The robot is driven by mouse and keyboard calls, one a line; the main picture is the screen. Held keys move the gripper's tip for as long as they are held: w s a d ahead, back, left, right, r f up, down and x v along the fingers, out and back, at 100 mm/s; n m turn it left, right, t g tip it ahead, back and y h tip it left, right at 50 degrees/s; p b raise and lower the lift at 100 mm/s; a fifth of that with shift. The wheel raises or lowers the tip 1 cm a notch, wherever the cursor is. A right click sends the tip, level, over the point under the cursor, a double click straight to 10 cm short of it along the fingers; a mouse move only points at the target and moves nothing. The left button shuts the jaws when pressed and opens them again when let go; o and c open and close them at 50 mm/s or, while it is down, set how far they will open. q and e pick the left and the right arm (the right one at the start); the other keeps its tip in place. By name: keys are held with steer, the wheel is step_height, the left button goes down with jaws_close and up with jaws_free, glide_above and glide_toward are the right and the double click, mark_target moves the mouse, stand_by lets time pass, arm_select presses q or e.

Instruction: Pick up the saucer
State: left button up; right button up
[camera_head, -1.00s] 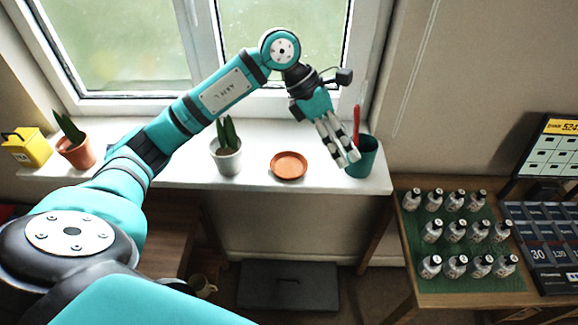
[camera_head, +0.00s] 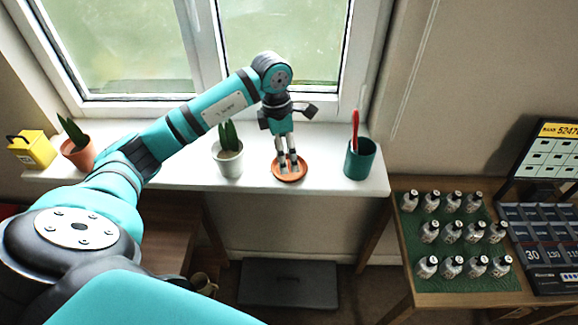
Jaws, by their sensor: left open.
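The terracotta saucer (camera_head: 302,175) lies on the white windowsill, between a white plant pot and a teal pot. My left gripper (camera_head: 288,170) points down over the saucer, and its fingers hide part of the saucer's middle. The gripper is open with nothing held. I cannot tell whether the fingertips touch the saucer. My right gripper is not in view.
The white pot with a plant (camera_head: 228,160) stands left of the saucer, and the teal pot (camera_head: 360,160) with a red-handled thing stands right. A terracotta pot (camera_head: 78,153) and yellow box (camera_head: 36,150) are further left. Bottles stand on a green mat (camera_head: 440,285) at right.

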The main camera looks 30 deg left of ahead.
mark_target(289, 168)
arm_select(q)
steer(key=f, duration=0.1)
steer(key=f+p, duration=0.1)
steer(key=f, duration=0.1)
steer(key=f+p, duration=0.1)
steer(key=shift+w+d+f, duration=0.15)
steer(key=shift+d+f, duration=0.1)
steer(key=shift+f, duration=0.05)
steer(key=shift+w+f, duration=0.1)
steer(key=shift+f, duration=0.45)
steer(key=c, duration=1.1)
steer(key=shift+r, duration=0.1)
steer(key=shift+c, duration=0.5)
